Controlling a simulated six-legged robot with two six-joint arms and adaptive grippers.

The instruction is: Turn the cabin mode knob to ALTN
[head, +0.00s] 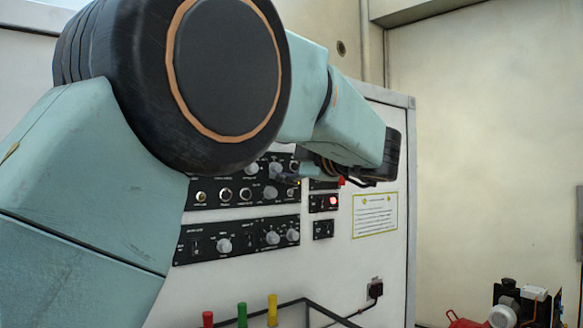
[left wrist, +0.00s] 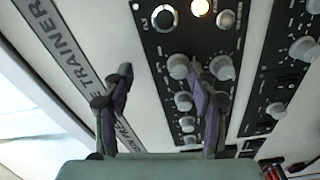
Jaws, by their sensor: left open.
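Black panels with grey knobs are set in a white trainer cabinet (head: 340,275). In the head view, an upper panel (head: 212,208) and a lower panel (head: 205,243) show; their labels are too small to read, so I cannot tell which knob is the cabin mode one. My left gripper (head: 287,176) is in front of the upper panel, partly hidden by my arm. In the left wrist view, the left gripper (left wrist: 160,85) is open and empty. Its right finger overlaps the area between two grey knobs (left wrist: 178,66) (left wrist: 222,68); contact is unclear. My right gripper is not in view.
A lit amber lamp (left wrist: 200,7) is on the panel. A red-lit switch (head: 333,201) and a yellow-edged placard (head: 375,215) are to the right. Red, green (head: 242,314) and yellow handles stand low in front. Equipment (head: 520,305) stands at the lower right.

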